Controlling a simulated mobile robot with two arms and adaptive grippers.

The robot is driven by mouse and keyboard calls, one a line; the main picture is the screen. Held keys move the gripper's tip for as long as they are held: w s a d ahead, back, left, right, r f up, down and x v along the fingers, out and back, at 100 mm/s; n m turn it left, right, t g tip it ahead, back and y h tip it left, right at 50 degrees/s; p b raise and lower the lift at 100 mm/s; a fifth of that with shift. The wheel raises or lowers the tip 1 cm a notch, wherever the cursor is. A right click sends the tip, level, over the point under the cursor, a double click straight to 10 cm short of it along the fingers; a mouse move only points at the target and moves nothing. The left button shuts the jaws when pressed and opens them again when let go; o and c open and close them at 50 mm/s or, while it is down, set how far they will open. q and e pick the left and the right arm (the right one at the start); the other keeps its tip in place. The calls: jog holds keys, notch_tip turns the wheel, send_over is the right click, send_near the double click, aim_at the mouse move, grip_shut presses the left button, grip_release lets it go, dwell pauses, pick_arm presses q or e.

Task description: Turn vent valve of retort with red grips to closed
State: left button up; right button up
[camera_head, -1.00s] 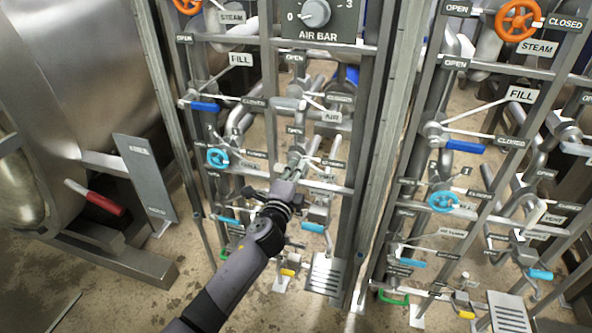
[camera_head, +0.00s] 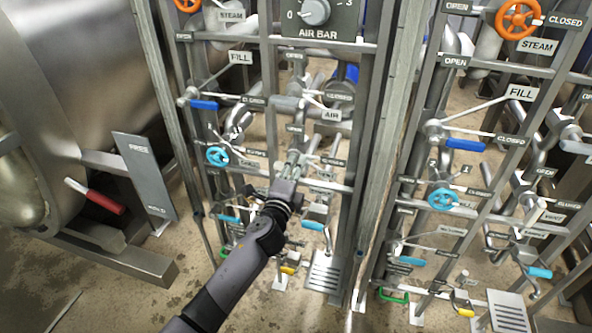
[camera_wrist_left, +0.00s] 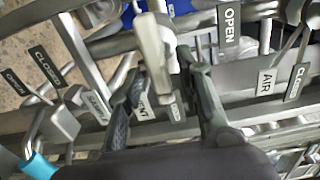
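The vent valve's pale grey lever handle (camera_wrist_left: 152,48) stands between the two dark fingers of my left gripper (camera_wrist_left: 163,68) in the left wrist view. The fingers are apart, one on each side of it, and I cannot tell whether either touches. A VENT label (camera_wrist_left: 168,106) shows behind the fingers. In the head view my left gripper (camera_head: 297,157) reaches into the middle of the left valve panel, and hides much of the valve. The retort (camera_head: 85,75) at the left has a red-gripped lever (camera_head: 97,197). My right gripper is not in view.
Close around the gripper are panel bars and pipes, a blue handwheel (camera_head: 217,156), a blue lever (camera_head: 204,105) and the AIR label (camera_head: 331,115). A metal post (camera_head: 385,150) separates this panel from a similar right panel with an orange handwheel (camera_head: 517,19).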

pick_arm(q)
jog(key=shift+s, duration=0.1)
jog(key=v, duration=1.1)
jog(key=shift+s, duration=0.35)
jog(key=shift+a+r, duration=0.1)
jog(key=shift+a, duration=0.05)
dwell(1.8)
